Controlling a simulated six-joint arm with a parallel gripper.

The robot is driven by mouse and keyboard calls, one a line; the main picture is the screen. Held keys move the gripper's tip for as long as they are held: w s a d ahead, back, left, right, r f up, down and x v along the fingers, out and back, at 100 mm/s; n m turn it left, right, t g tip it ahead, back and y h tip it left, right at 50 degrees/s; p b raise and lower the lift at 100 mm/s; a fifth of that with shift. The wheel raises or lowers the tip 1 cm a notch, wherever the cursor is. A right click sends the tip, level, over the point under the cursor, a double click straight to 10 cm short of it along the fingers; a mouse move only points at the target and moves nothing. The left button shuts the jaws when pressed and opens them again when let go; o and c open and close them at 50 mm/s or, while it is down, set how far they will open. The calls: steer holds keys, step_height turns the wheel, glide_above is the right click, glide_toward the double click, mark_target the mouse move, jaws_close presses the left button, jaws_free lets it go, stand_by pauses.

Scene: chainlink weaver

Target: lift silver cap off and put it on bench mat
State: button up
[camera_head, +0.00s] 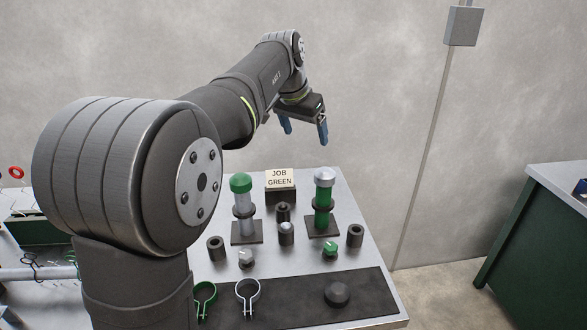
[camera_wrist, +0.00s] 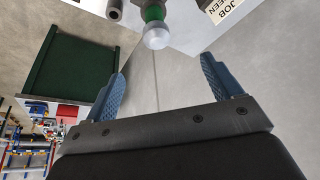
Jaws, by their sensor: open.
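The silver cap (camera_head: 325,174) sits on top of a green post (camera_head: 322,196) with a dark collar and a dark square base, at the right of the bench. In the wrist view the silver cap (camera_wrist: 156,38) is at the top middle, beyond the fingertips. My gripper (camera_head: 304,132) is open and empty, with blue fingers, in the air above and a little left of the cap. Its fingers (camera_wrist: 164,75) also show in the wrist view. The dark bench mat (camera_head: 300,305) lies along the front of the bench, partly hidden by my arm.
A green-capped silver post (camera_head: 241,204) stands left. A "JOB GREEN" sign (camera_head: 280,180) is at the back. Several small dark, silver and green parts stand between. On the mat are a green clamp (camera_head: 204,297), a silver clamp (camera_head: 248,294) and a dark knob (camera_head: 337,294); its right end is bare.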

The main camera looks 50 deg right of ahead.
mark_target(324, 170)
steer(key=shift+m, duration=0.3)
steer(key=x, duration=0.6)
steer(key=d+x, duration=0.1)
steer(key=x, duration=0.5)
steer(key=s+x, duration=0.1)
steer(key=x, duration=0.5)
steer(key=shift+s+d+r, duration=0.1)
steer(key=shift+d+r, duration=0.1)
steer(key=shift+d, duration=0.3)
steer(key=c, duration=1.1)
steer(key=shift+r, duration=0.15)
